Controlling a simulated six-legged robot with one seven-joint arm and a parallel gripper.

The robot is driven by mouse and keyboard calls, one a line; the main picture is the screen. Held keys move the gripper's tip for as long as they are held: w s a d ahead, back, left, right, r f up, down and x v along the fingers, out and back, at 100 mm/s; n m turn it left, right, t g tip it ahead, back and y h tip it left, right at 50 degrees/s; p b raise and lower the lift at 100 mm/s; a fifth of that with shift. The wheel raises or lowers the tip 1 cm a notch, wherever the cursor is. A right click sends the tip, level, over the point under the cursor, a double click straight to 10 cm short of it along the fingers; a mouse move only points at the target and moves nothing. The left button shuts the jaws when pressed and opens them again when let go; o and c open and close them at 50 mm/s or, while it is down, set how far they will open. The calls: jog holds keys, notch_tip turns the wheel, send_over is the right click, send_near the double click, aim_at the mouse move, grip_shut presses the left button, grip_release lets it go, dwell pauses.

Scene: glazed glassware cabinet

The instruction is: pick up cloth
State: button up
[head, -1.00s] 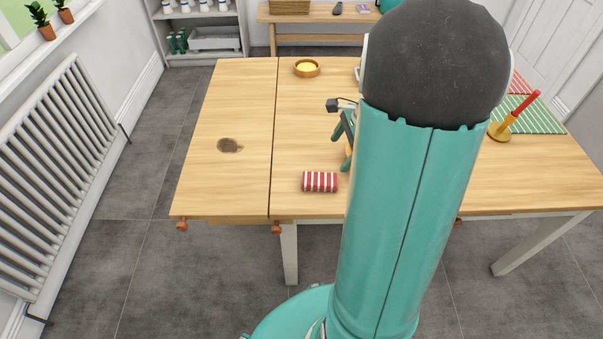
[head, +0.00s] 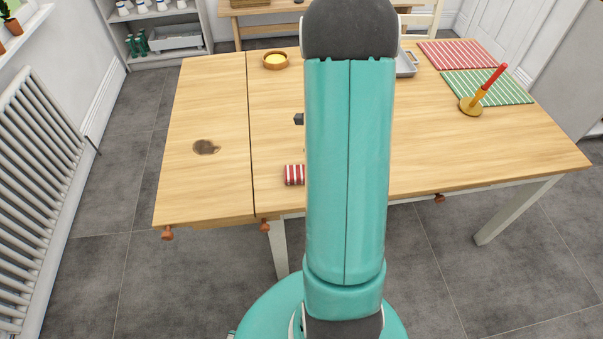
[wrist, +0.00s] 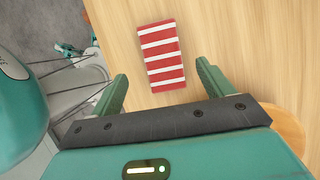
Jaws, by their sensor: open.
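The cloth (head: 294,175), folded with red and white stripes, lies near the front edge of the wooden table (head: 215,110); my arm hides its right part in the head view. In the wrist view the whole cloth (wrist: 161,56) shows flat on the wood. My gripper (wrist: 162,85) is open and empty there, its two green fingers apart. The cloth lies just beyond the fingertips, roughly in line with the gap between them.
A bowl with yellow contents (head: 275,60) stands at the back. A candle holder with a red candle (head: 483,92) stands right by a green striped mat (head: 500,90); a red mat (head: 458,53) lies behind. Much of the tabletop is clear.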

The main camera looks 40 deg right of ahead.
aim_at(303, 171)
jog(key=x, duration=0.5)
jog(key=shift+w+d+f, duration=0.1)
jog(key=shift+f, duration=0.15)
jog(key=shift+c, duration=0.2)
jog(key=c, duration=1)
